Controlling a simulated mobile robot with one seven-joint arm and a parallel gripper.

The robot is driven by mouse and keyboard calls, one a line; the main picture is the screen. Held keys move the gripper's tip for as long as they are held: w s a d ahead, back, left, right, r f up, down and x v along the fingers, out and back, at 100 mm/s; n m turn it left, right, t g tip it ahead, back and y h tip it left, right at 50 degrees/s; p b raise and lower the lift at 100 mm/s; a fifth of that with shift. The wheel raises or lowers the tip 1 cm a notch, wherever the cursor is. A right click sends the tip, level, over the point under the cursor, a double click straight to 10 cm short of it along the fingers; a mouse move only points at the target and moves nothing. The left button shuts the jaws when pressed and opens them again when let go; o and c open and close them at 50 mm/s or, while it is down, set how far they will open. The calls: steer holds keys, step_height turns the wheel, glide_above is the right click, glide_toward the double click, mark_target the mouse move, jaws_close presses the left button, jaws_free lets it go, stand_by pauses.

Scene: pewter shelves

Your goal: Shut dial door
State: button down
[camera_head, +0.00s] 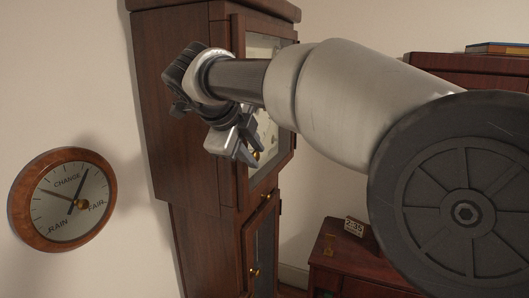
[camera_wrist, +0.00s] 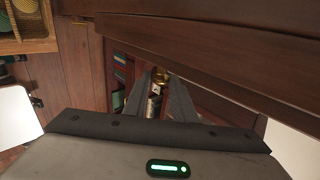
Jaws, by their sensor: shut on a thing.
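The dial door (camera_head: 286,157) is the upper glazed door of a tall dark wooden clock, with a pale dial behind its glass. Its small brass knob (camera_head: 256,155) shows at my fingertips. My gripper (camera_head: 247,153) is in front of the door and shut on that knob. In the wrist view the brass knob (camera_wrist: 160,75) sits between the tips of my two fingers (camera_wrist: 160,88). My arm and wrist hide much of the door, and I cannot tell how far ajar it stands.
Below is the clock's lower door (camera_head: 262,243) with its own brass knob. A round barometer (camera_head: 30,217) hangs on the wall at left. A low red-brown cabinet (camera_head: 335,275) with a small flip sign stands at lower right. Books (camera_head: 497,48) lie on furniture at upper right.

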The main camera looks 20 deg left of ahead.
steer(key=shift+s+a+r, duration=0.1)
steer(key=shift+a, duration=0.2)
steer(key=c, duration=1.5)
jaws_free()
steer(key=shift+a, duration=0.2)
steer(key=shift+o, duration=0.2)
steer(key=shift+d, duration=0.15)
steer(key=v, duration=1.7)
steer(key=shift+p, duration=0.4)
steer(key=shift+d+r, duration=0.1)
steer(key=shift+d, duration=0.1)
